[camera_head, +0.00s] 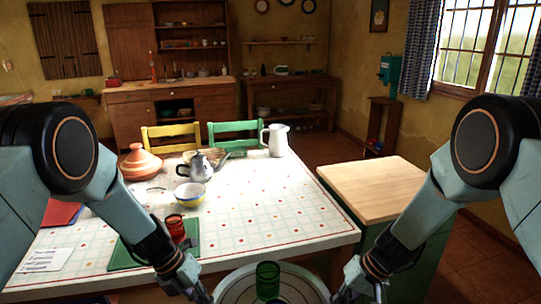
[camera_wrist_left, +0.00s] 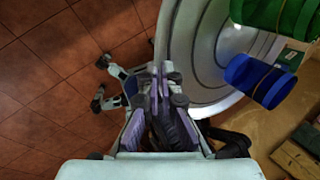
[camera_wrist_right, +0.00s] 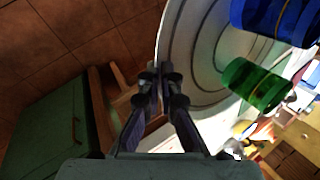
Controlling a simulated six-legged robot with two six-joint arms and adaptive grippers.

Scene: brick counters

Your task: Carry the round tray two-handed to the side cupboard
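The round tray (camera_head: 232,292), pale with dark rings, is at the bottom middle of the head view, in front of the table edge and partly cut off. A green glass (camera_head: 267,281) stands on it. A blue glass (camera_wrist_left: 258,80) on it shows in the wrist views only. My left gripper (camera_wrist_left: 162,72) is shut on the tray's rim at its left side. My right gripper (camera_wrist_right: 160,72) is shut on the rim at the right side. The side cupboard (camera_head: 375,186), green with a bare wooden top, stands right of the table.
The dining table (camera_head: 270,205) holds a tagine (camera_head: 140,162), a kettle (camera_head: 200,167), a bowl (camera_head: 189,194), a white jug (camera_head: 275,140) and a red glass (camera_head: 175,228) on a green mat. Open tiled floor (camera_head: 480,240) lies right of the cupboard.

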